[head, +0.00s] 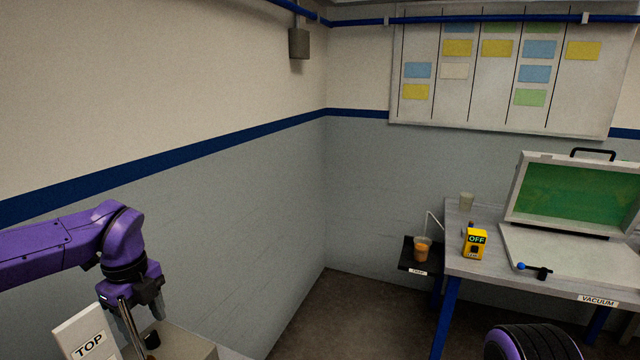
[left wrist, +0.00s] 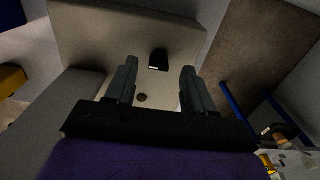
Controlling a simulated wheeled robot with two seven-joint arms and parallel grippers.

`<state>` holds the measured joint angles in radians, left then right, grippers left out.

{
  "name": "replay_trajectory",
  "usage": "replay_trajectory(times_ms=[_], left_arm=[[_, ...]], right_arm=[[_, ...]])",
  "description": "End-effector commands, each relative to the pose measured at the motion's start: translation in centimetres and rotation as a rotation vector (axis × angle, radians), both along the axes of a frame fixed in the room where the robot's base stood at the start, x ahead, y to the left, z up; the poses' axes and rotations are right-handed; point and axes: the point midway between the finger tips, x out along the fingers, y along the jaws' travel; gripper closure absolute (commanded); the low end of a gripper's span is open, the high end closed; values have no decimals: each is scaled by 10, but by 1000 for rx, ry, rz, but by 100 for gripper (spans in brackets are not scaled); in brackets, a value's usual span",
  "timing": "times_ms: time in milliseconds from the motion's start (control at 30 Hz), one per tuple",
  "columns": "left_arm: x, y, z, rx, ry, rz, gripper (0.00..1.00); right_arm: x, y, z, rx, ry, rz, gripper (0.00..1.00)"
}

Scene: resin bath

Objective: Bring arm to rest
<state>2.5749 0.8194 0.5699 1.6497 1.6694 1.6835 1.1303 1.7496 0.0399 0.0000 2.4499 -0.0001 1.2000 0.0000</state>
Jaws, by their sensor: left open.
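My left arm, purple, comes in from the left in the head view, bent downward at the wrist. My left gripper (head: 140,318) points down at the bottom left, close to a white panel marked TOP (head: 88,342). In the left wrist view its two grey fingers (left wrist: 158,80) stand apart with nothing held between them. Beyond them is a pale surface with a small black knob (left wrist: 158,60) and a dark round spot (left wrist: 142,98). The black knob also shows in the head view (head: 151,340). My right gripper does not show.
A cup of orange liquid (head: 422,250) sits on a black shelf (head: 412,266). The floor (head: 340,310) between is clear.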

Motion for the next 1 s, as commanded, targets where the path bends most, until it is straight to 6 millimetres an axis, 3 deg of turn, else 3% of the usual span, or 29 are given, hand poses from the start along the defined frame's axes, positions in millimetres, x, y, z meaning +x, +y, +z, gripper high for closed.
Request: replay_trajectory(times_ms=[300, 767, 800, 1000], left_arm=[[1, 1, 78, 1, -8, 2, 47], [-1, -1, -34, -1, 7, -6, 47], [0, -1, -20, 0, 3, -90, 47], [0, -2, -21, 0, 5, -465, 47]], right_arm=[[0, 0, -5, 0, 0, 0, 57], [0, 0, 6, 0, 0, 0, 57], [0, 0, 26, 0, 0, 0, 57], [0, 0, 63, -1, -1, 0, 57]])
